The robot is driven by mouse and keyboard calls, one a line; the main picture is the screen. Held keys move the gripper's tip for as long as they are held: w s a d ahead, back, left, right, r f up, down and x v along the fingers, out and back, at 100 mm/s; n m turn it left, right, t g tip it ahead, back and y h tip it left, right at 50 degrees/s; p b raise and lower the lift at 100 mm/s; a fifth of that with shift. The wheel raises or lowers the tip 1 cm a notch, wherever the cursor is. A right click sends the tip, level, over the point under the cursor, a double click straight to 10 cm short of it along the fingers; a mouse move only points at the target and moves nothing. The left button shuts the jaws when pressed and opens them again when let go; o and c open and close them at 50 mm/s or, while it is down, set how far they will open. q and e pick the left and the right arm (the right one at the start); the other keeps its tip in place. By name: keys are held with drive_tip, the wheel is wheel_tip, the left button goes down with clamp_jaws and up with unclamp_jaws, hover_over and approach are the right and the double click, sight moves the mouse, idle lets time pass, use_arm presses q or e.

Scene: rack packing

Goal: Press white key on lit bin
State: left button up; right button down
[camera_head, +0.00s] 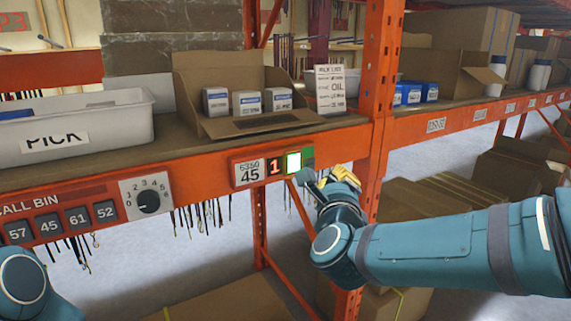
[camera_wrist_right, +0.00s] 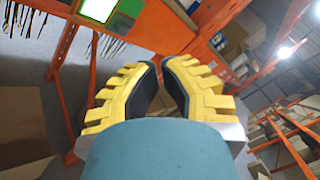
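The white key (camera_head: 293,163) is a bright square on a green-edged module on the orange shelf beam; it also shows at the top edge of the wrist view (camera_wrist_right: 98,8). The open carton (camera_head: 230,122) of small white boxes stands on the shelf above. My right gripper (camera_head: 335,178) is just right of and below the key, apart from it. Its yellow fingers (camera_wrist_right: 160,66) look shut, with nothing between them. My left gripper is out of view.
A white PICK tote (camera_head: 75,130) stands left on the shelf. Below it are a CALL BIN panel (camera_head: 60,222) with numbered buttons and a dial (camera_head: 148,202). An orange upright (camera_head: 378,95) rises right of the key. Several dark cords (camera_head: 200,215) hang under the beam.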

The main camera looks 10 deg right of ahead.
sight(293, 163)
drive_tip(key=shift+s+d+r, duration=0.1)
drive_tip(key=shift+r, duration=0.05)
drive_tip(key=shift+w+a+p, duration=0.3)
drive_tip(key=shift+w+a, duration=0.2)
drive_tip(key=shift+w, duration=0.9)
drive_tip(key=shift+w+a+p, duration=0.35)
drive_tip(key=shift+w+a, duration=0.2)
drive_tip(key=shift+w, duration=0.85)
drive_tip(key=shift+w+a+p, duration=0.3)
drive_tip(key=shift+w+a, duration=0.2)
drive_tip(key=shift+w, duration=0.9)
drive_tip(key=c, duration=1.7)
unclamp_jaws()
clamp_jaws()
drive_tip(key=shift+w+a+b, duration=0.15)
drive_tip(key=shift+w+b, duration=0.15)
drive_tip(key=shift+b, duration=0.1)
drive_tip(key=shift+w, duration=0.1)
